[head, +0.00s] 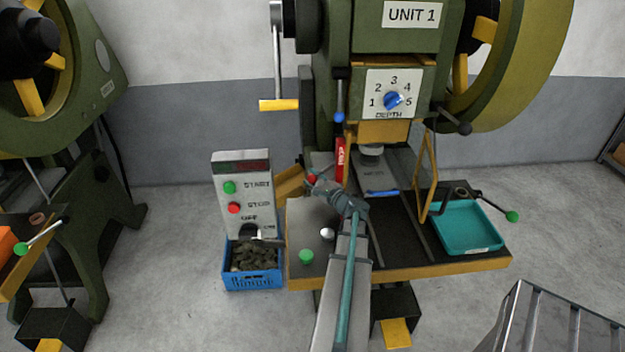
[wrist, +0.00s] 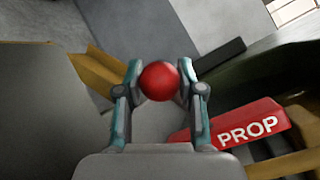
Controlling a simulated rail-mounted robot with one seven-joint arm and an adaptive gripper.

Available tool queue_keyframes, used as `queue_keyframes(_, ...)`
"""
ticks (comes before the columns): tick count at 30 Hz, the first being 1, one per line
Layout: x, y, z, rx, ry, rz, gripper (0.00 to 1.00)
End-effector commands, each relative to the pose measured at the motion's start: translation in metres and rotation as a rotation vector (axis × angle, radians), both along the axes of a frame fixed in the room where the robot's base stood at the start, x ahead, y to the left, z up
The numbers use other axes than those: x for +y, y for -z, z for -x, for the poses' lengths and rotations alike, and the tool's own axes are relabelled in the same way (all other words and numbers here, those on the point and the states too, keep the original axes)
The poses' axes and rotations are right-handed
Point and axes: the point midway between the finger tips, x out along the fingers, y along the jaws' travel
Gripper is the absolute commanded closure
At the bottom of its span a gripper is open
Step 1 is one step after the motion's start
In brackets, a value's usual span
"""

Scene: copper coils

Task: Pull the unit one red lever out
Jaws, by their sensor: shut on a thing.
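The red lever's round knob (wrist: 159,81) sits between my gripper's fingers (wrist: 160,88) in the wrist view. Both fingertips close on its sides. In the head view the red knob (head: 312,178) shows at the left side of the Unit 1 press, with my gripper (head: 318,183) at it. The lever's rod is hidden behind the knob and the gripper. The Unit 1 press (head: 410,14) is green, with a name plate on top.
A red PROP block (head: 341,160) stands just right of my gripper; it also shows in the wrist view (wrist: 235,122). A control box (head: 243,190) and a blue crate (head: 253,282) are at the left. A teal tray (head: 466,246) lies at the right.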

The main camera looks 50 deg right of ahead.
Motion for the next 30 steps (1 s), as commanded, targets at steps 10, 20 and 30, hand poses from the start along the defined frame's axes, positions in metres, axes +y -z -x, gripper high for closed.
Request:
queue_keyframes(10,0.016,0.003,-0.016,0.001,-0.001,0.001,1.0)
queue_keyframes(20,0.018,0.0,-0.019,0.0,-0.005,0.001,0.61)
queue_keyframes(30,0.017,0.0,-0.018,0.0,-0.001,0.0,0.36)
